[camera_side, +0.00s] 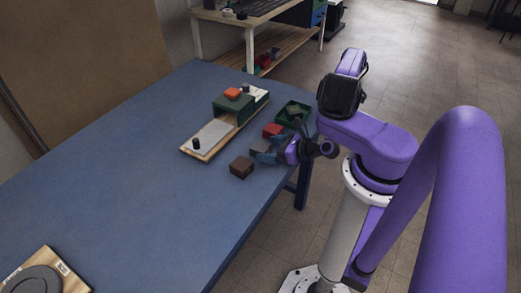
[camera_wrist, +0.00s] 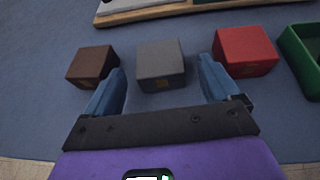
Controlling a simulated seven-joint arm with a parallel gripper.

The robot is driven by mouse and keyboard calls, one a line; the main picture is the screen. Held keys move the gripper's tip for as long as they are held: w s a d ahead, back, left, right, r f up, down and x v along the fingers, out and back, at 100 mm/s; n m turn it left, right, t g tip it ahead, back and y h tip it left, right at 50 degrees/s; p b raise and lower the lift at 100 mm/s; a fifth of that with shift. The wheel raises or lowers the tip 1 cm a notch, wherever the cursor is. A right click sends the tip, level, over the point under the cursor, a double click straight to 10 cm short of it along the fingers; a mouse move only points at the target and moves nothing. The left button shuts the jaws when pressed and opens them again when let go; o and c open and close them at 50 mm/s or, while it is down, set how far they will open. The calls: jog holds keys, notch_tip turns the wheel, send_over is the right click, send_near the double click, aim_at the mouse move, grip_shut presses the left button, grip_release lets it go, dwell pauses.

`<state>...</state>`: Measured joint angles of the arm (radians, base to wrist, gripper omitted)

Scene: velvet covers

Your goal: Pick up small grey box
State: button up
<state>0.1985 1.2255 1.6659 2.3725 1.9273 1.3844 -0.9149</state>
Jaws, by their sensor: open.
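The small grey box (camera_wrist: 161,65) sits on the blue table, between a brown box and a red box. In the wrist view it lies ahead of and between the two blue fingers of my gripper (camera_wrist: 163,88), which is open and empty. In the side view the grey box (camera_side: 259,147) is partly hidden by my gripper (camera_side: 268,156), which is low at the table's right edge. I cannot tell whether the fingers touch the box.
The brown box (camera_wrist: 92,63) is left of the grey box and the red box (camera_wrist: 244,51) is right. A green bin (camera_side: 293,112) stands beyond the red box.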

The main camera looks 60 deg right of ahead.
aim_at(266, 148)
jog(key=shift+x, duration=2.2)
jog(key=shift+r, duration=0.1)
jog(key=c, duration=1.1)
jog(key=shift+o, duration=0.2)
